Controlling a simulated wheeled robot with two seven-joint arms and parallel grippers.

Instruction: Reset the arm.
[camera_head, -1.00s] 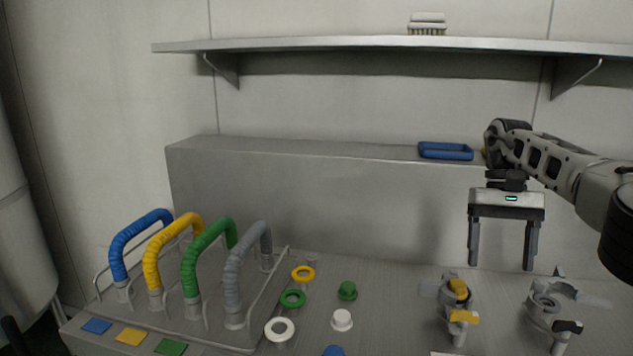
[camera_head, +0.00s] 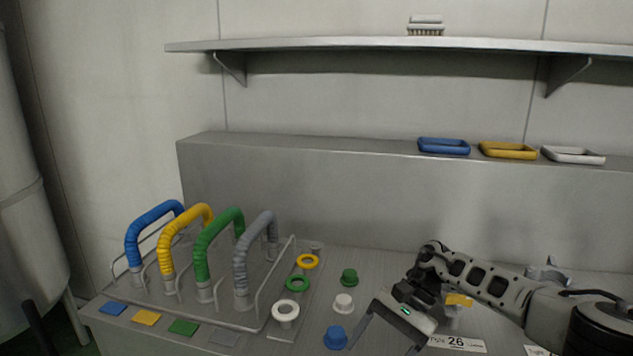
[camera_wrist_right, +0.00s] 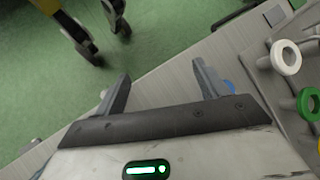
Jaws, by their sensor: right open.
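My right gripper (camera_head: 382,340) is low over the front of the grey workbench (camera_head: 385,262) in the head view, tilted down and to the left. In the right wrist view its two fingers (camera_wrist_right: 160,78) are spread apart with nothing between them. Past them show the bench's edge and the green floor (camera_wrist_right: 60,100). A blue cap (camera_head: 335,337) lies just left of the gripper in the head view. It is partly hidden behind a finger in the right wrist view (camera_wrist_right: 229,87). My left gripper is not in view.
Blue, yellow, green and grey hoses (camera_head: 200,262) arch over a rack on the left. White (camera_head: 285,311), green (camera_head: 298,284) and yellow (camera_head: 308,262) rings and green (camera_head: 349,276) and white (camera_head: 343,302) caps stand mid-bench. Blue (camera_head: 443,147), yellow (camera_head: 508,151) and white (camera_head: 573,156) trays sit on the ledge.

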